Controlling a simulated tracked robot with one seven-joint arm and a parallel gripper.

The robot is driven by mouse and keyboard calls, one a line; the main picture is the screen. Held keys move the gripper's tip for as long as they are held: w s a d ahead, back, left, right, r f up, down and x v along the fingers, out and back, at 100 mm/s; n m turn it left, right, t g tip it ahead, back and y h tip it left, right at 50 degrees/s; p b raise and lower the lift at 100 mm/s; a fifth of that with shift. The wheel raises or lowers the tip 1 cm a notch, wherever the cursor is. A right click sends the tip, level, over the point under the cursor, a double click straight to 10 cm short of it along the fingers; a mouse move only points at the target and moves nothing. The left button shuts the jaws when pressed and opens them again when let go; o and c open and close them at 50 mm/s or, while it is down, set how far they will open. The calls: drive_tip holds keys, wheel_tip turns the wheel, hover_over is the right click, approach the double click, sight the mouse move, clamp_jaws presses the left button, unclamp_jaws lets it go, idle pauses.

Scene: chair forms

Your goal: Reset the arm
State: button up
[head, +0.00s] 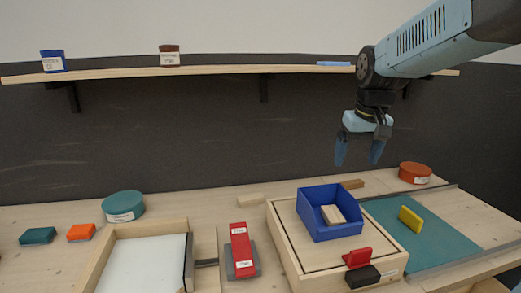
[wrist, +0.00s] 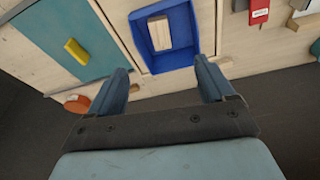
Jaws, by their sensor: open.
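My gripper (head: 358,152) hangs in the air above the back of the workbench, at the right, with its fingers pointing down. The fingers are apart and nothing is between them. In the wrist view my gripper (wrist: 163,88) also shows open, with the bench beyond it. The light blue arm comes in from the upper right. Below the gripper, a blue open bin (head: 316,225) stands on a wooden box lid and holds a pale wooden block (head: 334,214). The bin (wrist: 184,61) also shows in the wrist view. The gripper touches nothing.
A wall shelf (head: 220,71) with a blue and a brown container runs behind the gripper. On the bench are a yellow block (head: 411,219) on a teal panel, an orange round container (head: 415,173), a red block (head: 239,243), a teal round container (head: 123,205) and a white-floored tray (head: 105,249).

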drive_tip(key=s+f+t, duration=0.2)
drive_tip(key=s, duration=1.3)
drive_tip(key=shift+f+m+t, duration=0.15)
drive_tip(key=shift+m+t, duration=0.15)
drive_tip(key=shift+m, duration=0.1)
